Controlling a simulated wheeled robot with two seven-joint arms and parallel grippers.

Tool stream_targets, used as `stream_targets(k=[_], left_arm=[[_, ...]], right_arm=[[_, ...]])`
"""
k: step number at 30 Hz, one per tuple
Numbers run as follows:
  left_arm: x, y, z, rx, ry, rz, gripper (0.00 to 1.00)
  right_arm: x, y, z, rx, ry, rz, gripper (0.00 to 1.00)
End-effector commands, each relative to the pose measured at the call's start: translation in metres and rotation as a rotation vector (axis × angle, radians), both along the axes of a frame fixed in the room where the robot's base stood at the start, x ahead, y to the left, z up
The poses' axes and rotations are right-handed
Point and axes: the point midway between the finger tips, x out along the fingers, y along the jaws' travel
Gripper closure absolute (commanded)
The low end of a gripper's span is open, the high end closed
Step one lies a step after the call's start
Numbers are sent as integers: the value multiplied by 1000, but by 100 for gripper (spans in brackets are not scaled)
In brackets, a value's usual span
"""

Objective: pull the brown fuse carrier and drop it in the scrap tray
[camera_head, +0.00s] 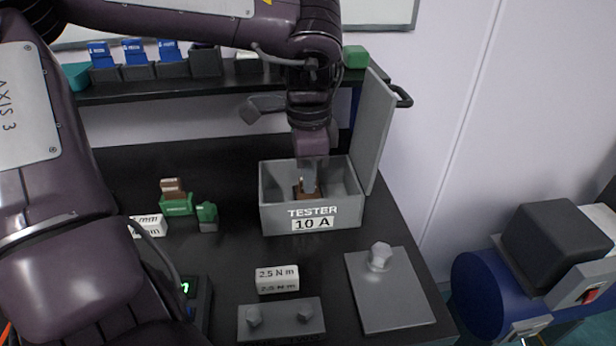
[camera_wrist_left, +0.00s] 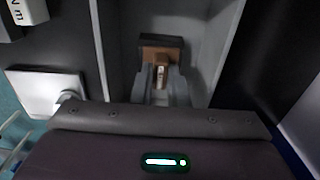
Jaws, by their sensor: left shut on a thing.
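The brown fuse carrier (camera_head: 305,194) is low inside the open grey box marked TESTER 10 A (camera_head: 275,217). My left gripper (camera_head: 309,182) reaches down into this box from above and is shut on the carrier. In the left wrist view the brown carrier (camera_wrist_left: 158,53) shows between and just beyond the left fingertips (camera_wrist_left: 162,76), with a dark block behind it. The carrier's underside and its seat are hidden. I cannot make out a scrap tray for sure. My right gripper is not in view.
The box's grey lid (camera_head: 373,130) stands open at its right. A green block with a brown piece (camera_head: 176,200) is left. A grey plate with a knob (camera_head: 390,300) lies front right. A shelf (camera_head: 200,90) with blue-topped blocks runs behind. Black table between box and plate is clear.

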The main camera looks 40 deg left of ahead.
Motion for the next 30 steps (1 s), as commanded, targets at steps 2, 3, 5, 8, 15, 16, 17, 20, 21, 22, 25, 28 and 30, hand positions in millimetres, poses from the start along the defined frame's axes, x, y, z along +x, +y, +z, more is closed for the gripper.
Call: stream_targets(k=[2,3,5,8,15,16,17,20,21,22,25,28,30], left_arm=[[0,0,5,1,-1,0,100],[0,0,7,0,-1,0,100],[0,0,12,0,-1,0,100],[0,0,19,1,-2,0,100],[0,0,36,0,-1,-1,100],[0,0,38,0,-1,-1,100],[0,0,40,0,-1,-1,100],[0,0,47,0,-1,0,100],[0,0,49,-1,-1,0,100],[0,0,50,0,0,0,100],[0,0,51,0,0,0,100],[0,0,50,0,0,0,100],[0,0,50,0,0,0,100]], right_arm=[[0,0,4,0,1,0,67],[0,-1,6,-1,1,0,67],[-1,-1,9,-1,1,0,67],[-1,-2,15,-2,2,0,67],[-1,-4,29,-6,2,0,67],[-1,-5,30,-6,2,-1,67],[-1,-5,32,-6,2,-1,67],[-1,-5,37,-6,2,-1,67],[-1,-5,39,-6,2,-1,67],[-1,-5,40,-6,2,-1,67],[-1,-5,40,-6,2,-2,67],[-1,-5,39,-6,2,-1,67],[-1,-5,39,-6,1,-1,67]])
